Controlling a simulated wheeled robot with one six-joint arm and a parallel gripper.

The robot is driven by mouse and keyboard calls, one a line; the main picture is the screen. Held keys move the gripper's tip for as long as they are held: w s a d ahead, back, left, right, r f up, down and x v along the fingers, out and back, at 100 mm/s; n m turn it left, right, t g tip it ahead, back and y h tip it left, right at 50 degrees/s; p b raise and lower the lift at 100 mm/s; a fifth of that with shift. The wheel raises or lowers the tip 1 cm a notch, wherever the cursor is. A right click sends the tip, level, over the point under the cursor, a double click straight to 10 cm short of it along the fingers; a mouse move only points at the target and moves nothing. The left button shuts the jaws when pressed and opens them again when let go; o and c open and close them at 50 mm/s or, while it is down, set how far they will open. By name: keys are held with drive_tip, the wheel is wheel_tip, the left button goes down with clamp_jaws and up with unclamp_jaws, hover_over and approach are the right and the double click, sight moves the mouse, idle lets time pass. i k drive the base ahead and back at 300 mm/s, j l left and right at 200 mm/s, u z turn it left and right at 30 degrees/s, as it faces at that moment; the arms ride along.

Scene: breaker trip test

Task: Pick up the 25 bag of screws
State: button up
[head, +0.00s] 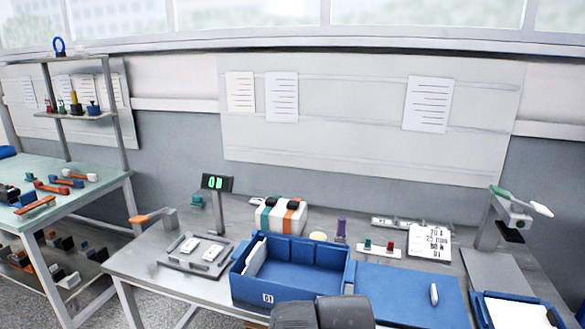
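No bag of screws can be made out in the head view. A small white card (430,242) on the bench bears writing that seems to include "25"; the rest is too small to read surely. Dark grey rounded parts of my arm (322,313) show at the bottom edge, in front of the blue bin (290,287) marked with a small label. My gripper's fingertips cannot be told apart there, so whether it is open or holds anything is not clear.
The grey bench (135,262) also carries a blue mat (395,290) with a small pale object (434,294), a tray with white parts (195,252), a striped box (281,215), a small display (217,183) and a stand (500,215). A green-topped table (95,190) stands left.

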sight(213, 252)
drive_tip(key=i+j, duration=0.15)
drive_tip(key=j, duration=0.25)
drive_tip(key=i+j, duration=0.15)
drive_tip(key=j, duration=0.2)
drive_tip(key=i+j, duration=0.15)
drive_tip(key=j, duration=0.25)
drive_tip(key=i+j, duration=0.2)
drive_tip(key=j, duration=0.15)
drive_tip(key=i+j, duration=0.15)
drive_tip(key=j, duration=0.25)
drive_tip(key=i+j, duration=0.15)
drive_tip(key=j, duration=0.2)
